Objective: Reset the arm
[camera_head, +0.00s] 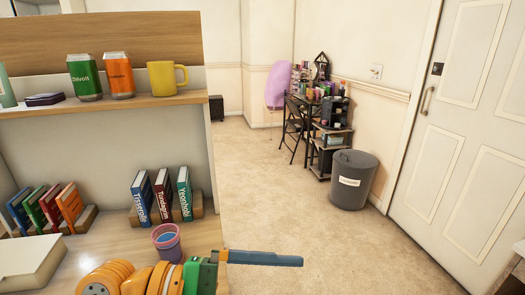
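The orange and green arm at the bottom left is mine and appears to be my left arm. A dark blue bar at its end (262,258) points right, past the desk edge. I take this bar to be my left gripper. Its fingers cannot be told apart, and no held thing can be made out. My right gripper is not recognisable. Only a small grey and orange piece shows at the lower right edge, and I cannot tell what it is.
A desk (125,243) with a purple cup (167,243) and books (163,197) is at left. Above, a shelf (150,99) holds cans (119,76) and a yellow mug (166,77). A bin (353,182) stands near the door (468,120). The middle floor (290,215) is clear.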

